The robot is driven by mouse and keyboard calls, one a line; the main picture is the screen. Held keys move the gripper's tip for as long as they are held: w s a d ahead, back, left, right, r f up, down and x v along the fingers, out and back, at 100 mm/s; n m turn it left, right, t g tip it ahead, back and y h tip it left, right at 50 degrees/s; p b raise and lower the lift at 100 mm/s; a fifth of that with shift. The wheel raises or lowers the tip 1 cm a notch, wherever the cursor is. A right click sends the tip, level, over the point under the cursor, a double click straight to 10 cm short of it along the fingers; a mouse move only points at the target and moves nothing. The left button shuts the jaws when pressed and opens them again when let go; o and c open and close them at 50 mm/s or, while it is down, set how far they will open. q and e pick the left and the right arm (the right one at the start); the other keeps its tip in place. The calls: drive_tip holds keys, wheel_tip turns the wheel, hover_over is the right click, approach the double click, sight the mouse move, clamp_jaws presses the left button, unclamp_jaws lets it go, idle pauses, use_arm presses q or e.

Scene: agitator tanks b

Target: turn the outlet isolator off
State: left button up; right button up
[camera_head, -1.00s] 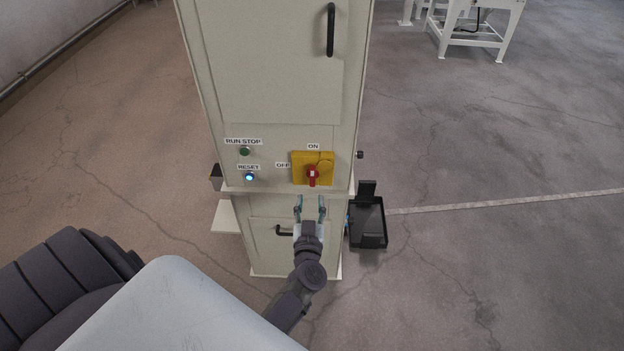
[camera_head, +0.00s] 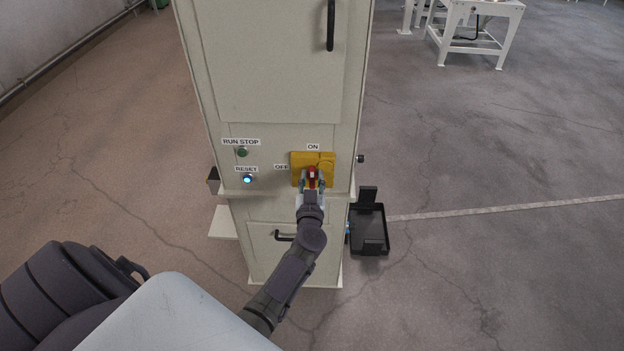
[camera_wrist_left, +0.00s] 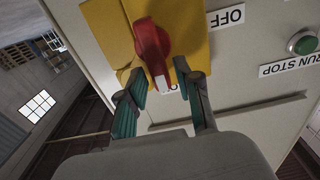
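The outlet isolator is a red rotary handle (camera_head: 312,174) on a yellow plate (camera_head: 327,159) on the cabinet front. The labels ON above and OFF at its left show in the head view. The handle stands upright, its white-marked end towards ON. It also shows in the left wrist view (camera_wrist_left: 152,47), which is upside down. My left gripper (camera_head: 312,184) is at the handle, coming from below. In the left wrist view its two fingers (camera_wrist_left: 160,91) are apart, with the handle's white end between them and gaps visible. My right gripper is not in view.
A green RUN STOP button (camera_head: 242,152) and a lit blue RESET button (camera_head: 248,180) sit left of the isolator. A black handle (camera_head: 284,236) is on the lower door. A black tray (camera_head: 369,230) stands out at the cabinet's right.

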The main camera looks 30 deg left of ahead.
use_arm(q)
clamp_jaws()
drive_tip(key=n, duration=0.2)
drive_tip(key=a+n, duration=0.1)
drive_tip(key=n, duration=0.2)
drive_tip(key=s+n, duration=0.1)
drive_tip(key=n, duration=0.1)
drive_tip(key=shift+a+f+n, duration=0.15)
drive_tip(key=shift+f+n, duration=0.15)
drive_tip(key=shift+f, duration=0.05)
drive_tip(key=n+b, duration=0.1)
drive_tip(key=n, duration=0.2)
drive_tip(key=f+n+b, duration=0.1)
drive_tip(key=n, duration=0.2)
drive_tip(key=f+n+b, duration=0.1)
drive_tip(key=n, duration=0.3)
drive_tip(key=shift+s+a+b, duration=0.2)
drive_tip(key=shift+a+b, duration=0.2)
drive_tip(key=shift+n, duration=0.3)
